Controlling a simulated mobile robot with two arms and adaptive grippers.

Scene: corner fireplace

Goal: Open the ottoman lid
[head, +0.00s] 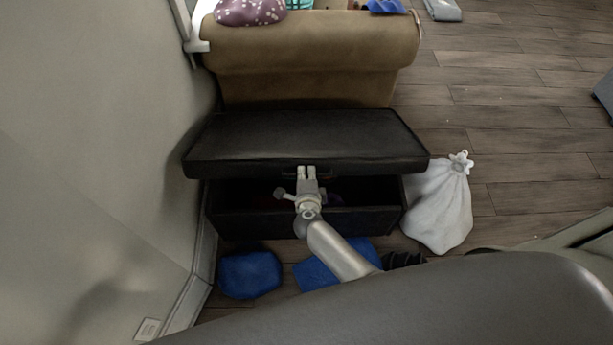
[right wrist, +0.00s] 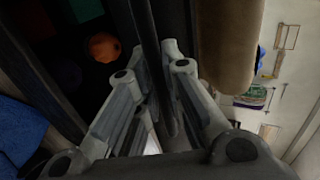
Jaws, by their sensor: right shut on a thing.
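The black ottoman (head: 355,220) stands in front of the tan sofa arm, against the wall on the left. Its lid (head: 300,138) is raised and tilted, with a dark gap along the front edge. My right gripper (head: 307,172) is at the middle of the lid's front edge, shut on the lid. In the right wrist view, the fingers (right wrist: 165,85) lie on either side of the thin dark lid edge (right wrist: 150,50). An orange round thing (right wrist: 103,47) shows inside the dark ottoman. My left gripper is not in view.
Blue cloth-like items (head: 250,274) lie on the floor in front of the ottoman. A white tied bag (head: 440,205) stands at its right. The tan sofa (head: 310,60) is close behind. Wooden floor at the right is mostly clear.

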